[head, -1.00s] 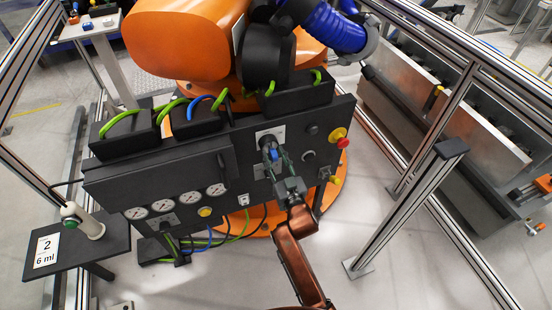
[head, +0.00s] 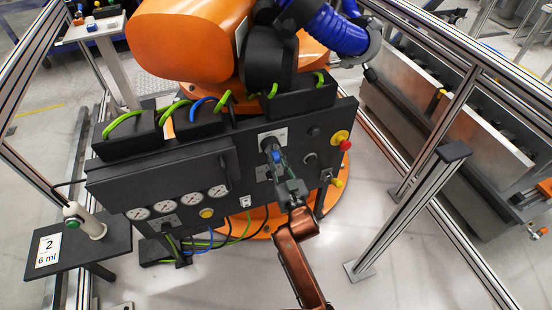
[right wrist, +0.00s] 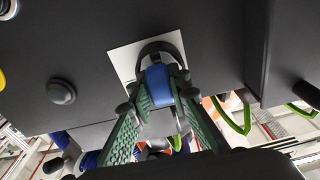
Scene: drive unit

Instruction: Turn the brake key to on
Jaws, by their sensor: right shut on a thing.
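The brake key has a blue grip (right wrist: 158,84) and sits in a dark round switch on a light square plate (right wrist: 122,62) on the dark panel. In the head view the blue key (head: 279,158) shows between the fingers of my right gripper (head: 276,155). In the right wrist view my right gripper (right wrist: 160,95) has its green-padded fingers closed at either side of the blue grip. The plate's markings are too small to read. My left gripper is not in view.
The panel (head: 180,185) carries several gauges, a yellow button (head: 206,212) and a red-and-yellow emergency stop (head: 343,140) right of the key. A metal post (head: 410,210) stands to the right. A side shelf (head: 95,250) holds a white bottle-like item.

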